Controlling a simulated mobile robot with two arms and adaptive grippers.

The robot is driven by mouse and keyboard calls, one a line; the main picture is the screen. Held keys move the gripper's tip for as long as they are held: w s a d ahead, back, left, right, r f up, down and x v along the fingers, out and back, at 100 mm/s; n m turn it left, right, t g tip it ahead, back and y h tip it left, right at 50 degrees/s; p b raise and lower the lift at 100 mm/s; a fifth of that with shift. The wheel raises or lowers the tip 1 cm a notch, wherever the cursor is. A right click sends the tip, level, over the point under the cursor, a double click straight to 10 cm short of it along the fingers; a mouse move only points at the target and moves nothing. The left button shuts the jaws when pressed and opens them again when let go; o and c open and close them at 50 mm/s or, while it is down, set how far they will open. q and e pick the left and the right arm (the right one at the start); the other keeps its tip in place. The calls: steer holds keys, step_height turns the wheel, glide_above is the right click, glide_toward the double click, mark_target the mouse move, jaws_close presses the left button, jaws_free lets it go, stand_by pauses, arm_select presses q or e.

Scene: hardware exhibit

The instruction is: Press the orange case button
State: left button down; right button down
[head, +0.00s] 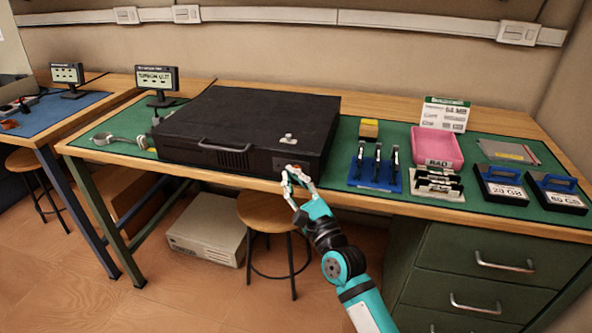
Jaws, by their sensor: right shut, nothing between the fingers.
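A black computer case (255,118) lies flat on the workbench in the head view, with a handle on its front. A small orange button (294,167) shows near the right end of the case's front face. My right gripper (287,176) is shut and empty, with its fingertips just in front of and slightly below the button. I cannot tell whether the fingertips touch the case, and they may cover part of the button area. My left gripper is not in view.
The bench's green mat holds a blue rack (376,170), a pink bin (437,148) and two drives (500,185) to the right. A small monitor (157,80) stands behind left. A wooden stool (268,214) and a beige case (208,241) are under the bench. Drawers (495,272) stand at right.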

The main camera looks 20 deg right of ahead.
steer(key=shift+w+d, duration=0.1)
steer(key=shift+w+d, duration=0.15)
steer(key=shift+w, duration=0.1)
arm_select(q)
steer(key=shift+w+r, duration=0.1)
